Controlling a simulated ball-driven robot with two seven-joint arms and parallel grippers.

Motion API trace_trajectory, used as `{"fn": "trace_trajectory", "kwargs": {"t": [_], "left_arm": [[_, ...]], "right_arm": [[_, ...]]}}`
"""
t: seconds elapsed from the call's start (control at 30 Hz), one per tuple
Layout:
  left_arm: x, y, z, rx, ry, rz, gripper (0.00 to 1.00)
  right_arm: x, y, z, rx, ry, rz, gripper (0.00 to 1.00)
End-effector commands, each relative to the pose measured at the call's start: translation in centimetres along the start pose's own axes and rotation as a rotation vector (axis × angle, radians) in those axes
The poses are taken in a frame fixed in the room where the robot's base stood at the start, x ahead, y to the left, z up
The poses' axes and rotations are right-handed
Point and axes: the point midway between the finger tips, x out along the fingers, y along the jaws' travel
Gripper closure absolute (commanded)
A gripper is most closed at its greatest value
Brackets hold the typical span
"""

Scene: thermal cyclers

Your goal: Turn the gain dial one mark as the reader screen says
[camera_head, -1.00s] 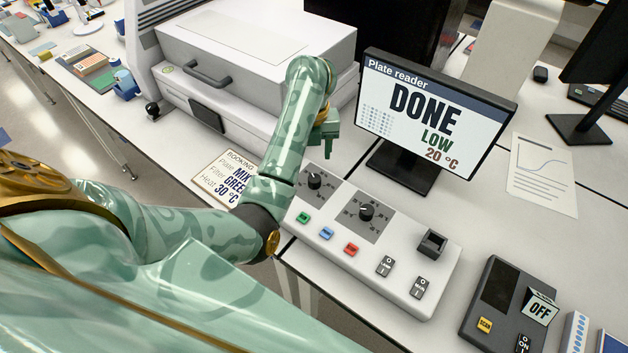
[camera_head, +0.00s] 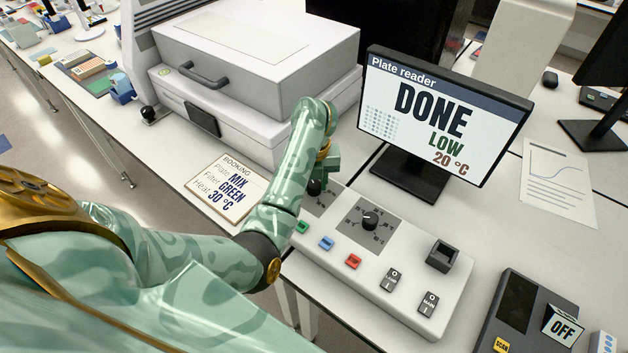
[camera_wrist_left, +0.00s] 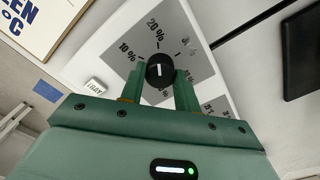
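The gain dial (camera_wrist_left: 160,71) is a black knob on a grey panel with percent marks, "10 %" and "20 %" among them. Its white line stands about upright in the left wrist view, roughly toward the 20 % side. In the head view the dial (camera_head: 315,187) is partly hidden by my arm. My left gripper (camera_wrist_left: 161,80) has its two green fingers apart, one either side of the knob; I cannot tell whether they touch it. It also shows over the dial in the head view (camera_head: 322,172). The reader screen (camera_head: 440,118) reads "DONE", "LOW", "20 °C". My right gripper is not in view.
A second dial (camera_head: 370,221) with °C marks sits right of the gain dial on the white control box (camera_head: 405,262). Green, blue and red buttons and two switches line its front. A booking card (camera_head: 228,190) reads "MIX, GREEN, 30 °C". The screen stands close behind.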

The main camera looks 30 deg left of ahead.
Motion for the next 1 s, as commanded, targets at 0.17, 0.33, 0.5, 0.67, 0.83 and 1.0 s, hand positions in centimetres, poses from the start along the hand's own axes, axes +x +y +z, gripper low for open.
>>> {"fn": "trace_trajectory", "kwargs": {"t": [0.17,0.33,0.5,0.67,0.83,1.0], "left_arm": [[0.0,0.0,0.0,0.002,0.0,0.0,0.91],[-0.1,0.0,0.0,0.027,-0.001,0.001,0.91],[-0.2,0.0,0.0,0.1,0.0,0.001,0.91],[-0.3,0.0,0.0,0.217,0.001,0.0,0.91],[-0.3,0.0,0.0,0.374,0.001,0.0,0.91],[-0.3,0.0,0.0,0.535,0.001,0.0,0.91]], "right_arm": [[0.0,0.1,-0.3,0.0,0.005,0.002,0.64],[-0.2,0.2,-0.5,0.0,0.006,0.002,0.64],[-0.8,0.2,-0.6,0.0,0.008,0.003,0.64],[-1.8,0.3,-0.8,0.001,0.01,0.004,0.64],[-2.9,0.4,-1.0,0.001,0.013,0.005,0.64],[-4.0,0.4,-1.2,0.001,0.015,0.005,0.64]]}}
